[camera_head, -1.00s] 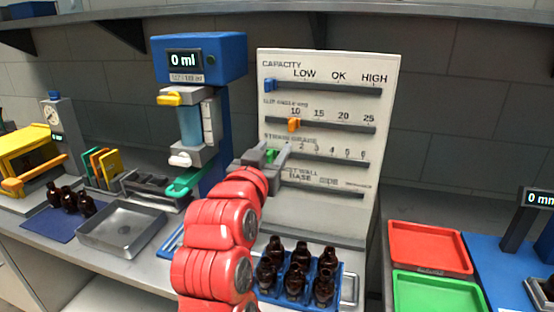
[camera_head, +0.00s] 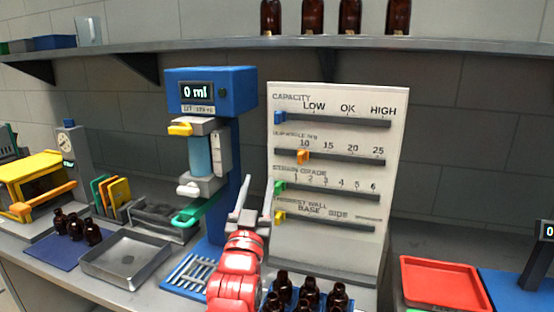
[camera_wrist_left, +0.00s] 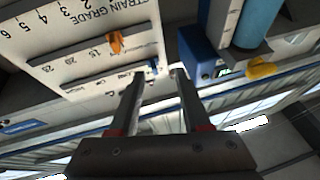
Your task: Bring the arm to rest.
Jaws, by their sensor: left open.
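My left gripper (camera_head: 248,208) is at the end of a red arm in the lower middle of the head view. Its fingers point up, apart and empty, in front of the left edge of the white slider board (camera_head: 334,240). In the left wrist view the two dark fingers (camera_wrist_left: 158,90) also stand apart with nothing between them. The board carries a blue slider (camera_head: 279,117), an orange slider (camera_head: 303,156), a green slider (camera_head: 279,187) and a yellow slider (camera_head: 280,217), all toward the left of their slots. My right gripper is not in view.
The blue dispenser (camera_head: 212,88) reading 0 ml stands left of the gripper. Several amber bottles (camera_head: 309,290) stand below right of it. A metal tray (camera_head: 150,270) and a blue mat (camera_head: 50,252) with bottles lie left. A red tray (camera_head: 440,280) lies right. A shelf (camera_head: 200,44) runs above.

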